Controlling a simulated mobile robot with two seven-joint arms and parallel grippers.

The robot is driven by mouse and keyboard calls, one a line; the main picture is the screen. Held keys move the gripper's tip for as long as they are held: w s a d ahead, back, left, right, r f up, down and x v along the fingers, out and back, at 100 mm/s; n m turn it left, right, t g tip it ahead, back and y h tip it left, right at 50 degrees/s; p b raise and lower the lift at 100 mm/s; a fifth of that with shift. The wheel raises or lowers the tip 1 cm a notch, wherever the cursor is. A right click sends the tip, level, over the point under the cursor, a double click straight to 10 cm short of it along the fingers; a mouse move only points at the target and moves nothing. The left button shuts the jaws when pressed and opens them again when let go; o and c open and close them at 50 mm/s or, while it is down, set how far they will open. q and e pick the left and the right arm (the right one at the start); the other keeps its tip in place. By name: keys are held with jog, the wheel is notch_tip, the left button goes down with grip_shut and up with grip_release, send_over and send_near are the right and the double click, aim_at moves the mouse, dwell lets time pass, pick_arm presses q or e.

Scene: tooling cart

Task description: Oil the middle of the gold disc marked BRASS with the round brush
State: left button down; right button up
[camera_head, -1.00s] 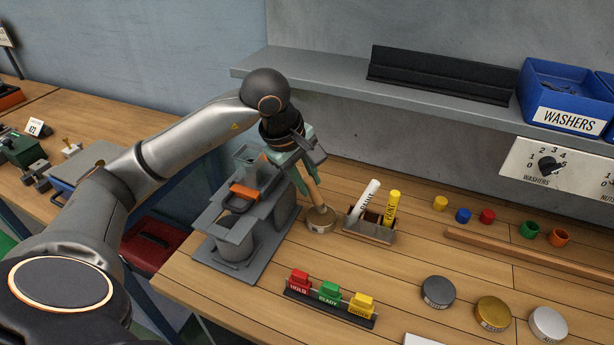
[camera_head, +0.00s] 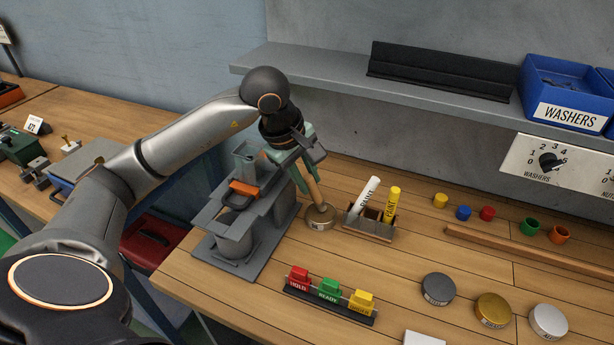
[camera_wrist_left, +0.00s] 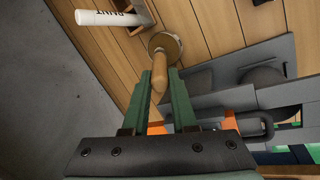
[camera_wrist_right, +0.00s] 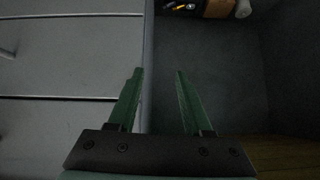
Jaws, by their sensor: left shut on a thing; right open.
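The gold disc (camera_head: 492,311) lies flat at the front right of the bench, between a dark grey disc (camera_head: 438,289) and a silver disc (camera_head: 548,322). Its lettering is too small to read. A brush with a wooden handle (camera_head: 314,192) stands slightly tilted in a small round tin (camera_head: 320,217); its bristle end is hidden in the tin. My left gripper (camera_head: 308,180) is shut on the handle from above. The left wrist view shows the handle (camera_wrist_left: 160,72) between its green fingers. My right gripper (camera_wrist_right: 158,72) is open and empty, away from the bench top.
A holder (camera_head: 370,227) with a white and a yellow marker stands just right of the tin. A grey stand (camera_head: 235,235) is close on the left. A rack of red, green and yellow tags (camera_head: 328,300) sits in front. Bench between holder and discs is clear.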

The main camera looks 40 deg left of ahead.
pick_arm(q)
jog(key=shift+f+b, duration=0.6)
jog(key=shift+f, duration=0.05)
dwell(1.4)
jog(key=shift+r, duration=0.1)
jog(key=shift+r+p, duration=2.65)
jog(key=shift+r, duration=0.9)
jog(key=shift+s+d+f+m, duration=0.15)
jog(key=shift+d+f+m, duration=0.2)
jog(key=shift+m, duration=0.15)
jog(key=s+d+f+m+g+h, duration=0.3)
jog(key=s+d+f+m, duration=0.3)
jog(key=d+m, duration=0.4)
jog(key=shift+s+d+f+m+g, duration=0.3)
jog(key=shift+m+g, duration=0.2)
jog(key=shift+m, duration=2)
